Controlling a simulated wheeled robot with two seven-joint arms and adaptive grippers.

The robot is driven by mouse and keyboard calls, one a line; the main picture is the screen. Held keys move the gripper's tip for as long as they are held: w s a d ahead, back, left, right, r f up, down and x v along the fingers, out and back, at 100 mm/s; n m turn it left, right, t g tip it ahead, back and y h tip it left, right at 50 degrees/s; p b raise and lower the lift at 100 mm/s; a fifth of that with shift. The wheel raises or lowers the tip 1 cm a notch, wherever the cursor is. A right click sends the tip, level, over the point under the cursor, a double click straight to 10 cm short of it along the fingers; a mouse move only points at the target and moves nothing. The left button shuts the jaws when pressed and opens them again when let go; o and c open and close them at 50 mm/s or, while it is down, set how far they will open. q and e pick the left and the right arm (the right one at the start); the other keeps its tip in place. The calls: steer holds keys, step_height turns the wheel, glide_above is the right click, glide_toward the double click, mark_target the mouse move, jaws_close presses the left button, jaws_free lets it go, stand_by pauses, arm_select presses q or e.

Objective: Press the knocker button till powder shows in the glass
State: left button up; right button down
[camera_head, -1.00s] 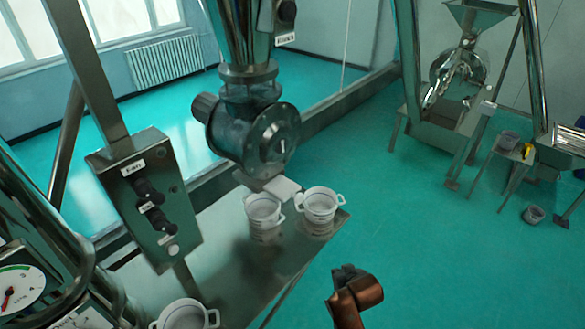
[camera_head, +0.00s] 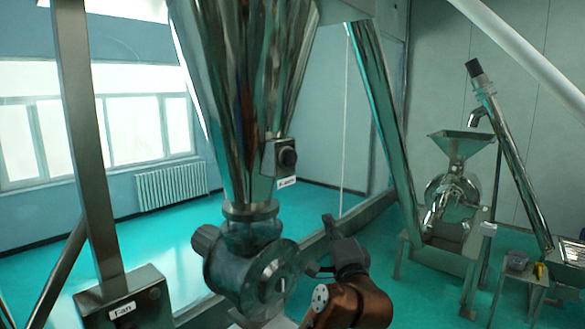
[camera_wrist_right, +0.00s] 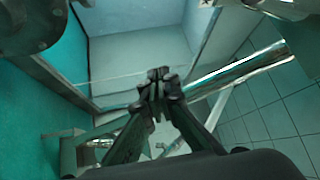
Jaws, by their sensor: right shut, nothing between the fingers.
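The knocker button (camera_head: 288,157) is a dark round knob on a small grey box on the right side of the shiny steel cone hopper (camera_head: 235,90). A white label sits under it. My right gripper (camera_head: 328,222) is raised below and to the right of the button, apart from it, beside the round valve body. In the right wrist view its fingers (camera_wrist_right: 158,82) are together with nothing between them. The button is not clear in the wrist view. A sight glass with powder cannot be made out. My left gripper is not in view.
The rotary valve (camera_head: 262,275) hangs under the hopper, close to my right arm. The Fan control box (camera_head: 125,300) is at lower left. A steel pipe (camera_head: 385,120) slants down right of the hopper. A mill (camera_head: 450,200) and side table (camera_head: 518,270) stand farther right.

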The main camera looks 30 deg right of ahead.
mark_target(290, 158)
steer(key=s+a+r+m+t, duration=0.1)
steer(key=s+r+m, duration=0.1)
steer(key=r, duration=0.5)
steer(key=s+a+r+m+t, duration=0.1)
steer(key=s+r+m, duration=0.1)
steer(key=r, duration=0.6)
steer(key=shift+s+a+r+m+h, duration=0.2)
steer(key=shift+s+r+m+h, duration=0.15)
steer(key=shift+m, duration=0.45)
steer(key=shift+w+f, duration=0.1)
steer(key=w+a+p, duration=0.1)
steer(key=w+a, duration=0.2)
steer(key=w, duration=0.5)
steer(key=shift+a+p, duration=0.2)
steer(key=shift+p, duration=0.2)
steer(key=shift+w+a, duration=0.15)
steer(key=shift+w, duration=0.2)
